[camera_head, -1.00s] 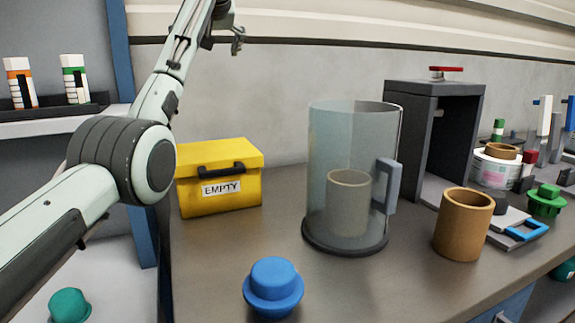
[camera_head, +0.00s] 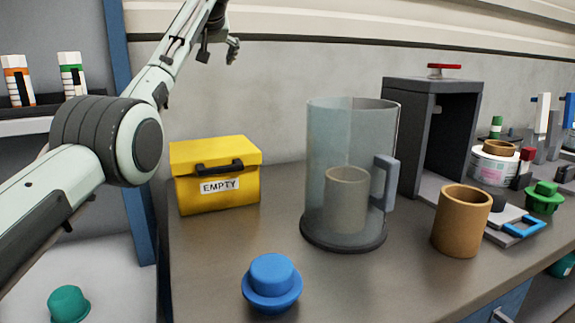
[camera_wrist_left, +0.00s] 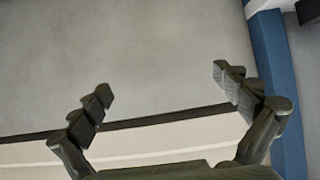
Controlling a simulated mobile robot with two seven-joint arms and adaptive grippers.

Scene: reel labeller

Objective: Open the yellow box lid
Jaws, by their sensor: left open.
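The yellow box (camera_head: 222,189) stands on the left part of the bench top, its lid (camera_head: 215,150) closed. A dark handle (camera_head: 219,167) and a white label reading EMPTY are on its front. My left gripper (camera_head: 233,50) is raised in front of the wall, above and apart from the box. In the left wrist view my left gripper (camera_wrist_left: 160,88) is open and empty, with the wall behind its fingers. The box is not in the left wrist view. My right gripper is not in view.
A clear cylinder (camera_head: 335,130) with a grey cup inside stands right of the box. A blue knob (camera_head: 272,284) is in front, a tan cup (camera_head: 462,222) to the right. A dark frame (camera_head: 432,125) stands behind. Shelved bottles (camera_head: 72,75) are at the left.

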